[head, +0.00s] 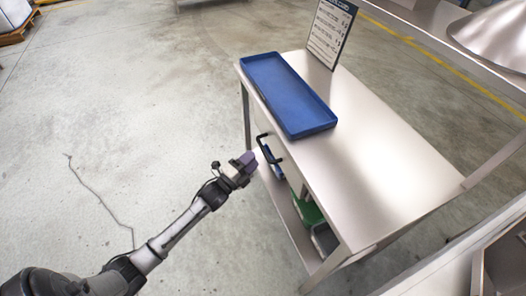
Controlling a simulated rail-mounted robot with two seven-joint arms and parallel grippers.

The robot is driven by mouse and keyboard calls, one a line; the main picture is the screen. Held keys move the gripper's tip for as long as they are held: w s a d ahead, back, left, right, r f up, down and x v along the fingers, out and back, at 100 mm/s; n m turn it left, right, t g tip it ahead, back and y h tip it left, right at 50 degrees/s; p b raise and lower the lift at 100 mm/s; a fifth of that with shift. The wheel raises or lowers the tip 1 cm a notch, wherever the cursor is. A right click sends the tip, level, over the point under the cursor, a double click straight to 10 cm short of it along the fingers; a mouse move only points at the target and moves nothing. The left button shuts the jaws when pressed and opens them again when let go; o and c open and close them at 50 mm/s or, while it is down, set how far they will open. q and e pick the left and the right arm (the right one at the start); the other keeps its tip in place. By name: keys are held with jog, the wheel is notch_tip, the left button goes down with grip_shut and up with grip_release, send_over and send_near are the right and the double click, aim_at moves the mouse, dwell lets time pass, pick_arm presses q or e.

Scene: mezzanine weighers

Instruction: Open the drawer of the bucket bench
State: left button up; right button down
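The bucket bench (385,185) is a steel table with a flat top and a lower shelf. A black bar handle (268,149) sticks out from its left side, just below the edge of the top. The drawer front behind the handle is mostly hidden from above, and the drawer does not visibly stand out past the top. My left gripper (250,160) is just left of and below the handle, with its purple-grey fingertips pointing toward the bench. I cannot tell whether it touches the handle or how far its fingers are apart. My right gripper is out of view.
A shallow blue tray (290,103) and an upright sign (330,32) stand on the top. Green (307,213) and dark grey bins (324,239) sit on the lower shelf. A steel frame with a large metal pan (495,38) is at upper right.

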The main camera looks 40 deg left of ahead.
aim_at(263, 148)
pick_arm(q)
jog(key=shift+w+d+r+b, duration=0.1)
jog(key=shift+w+r+b, duration=0.15)
jog(key=shift+w, duration=0.75)
jog(key=shift+w+d+r+b, duration=0.1)
jog(key=shift+w+b, duration=0.2)
jog(key=shift+w, duration=0.7)
jog(key=shift+w+d+r+b, duration=0.1)
jog(key=shift+w+r+b, duration=0.15)
jog(key=shift+w, duration=0.75)
jog(key=shift+c, duration=0.3)
grip_shut()
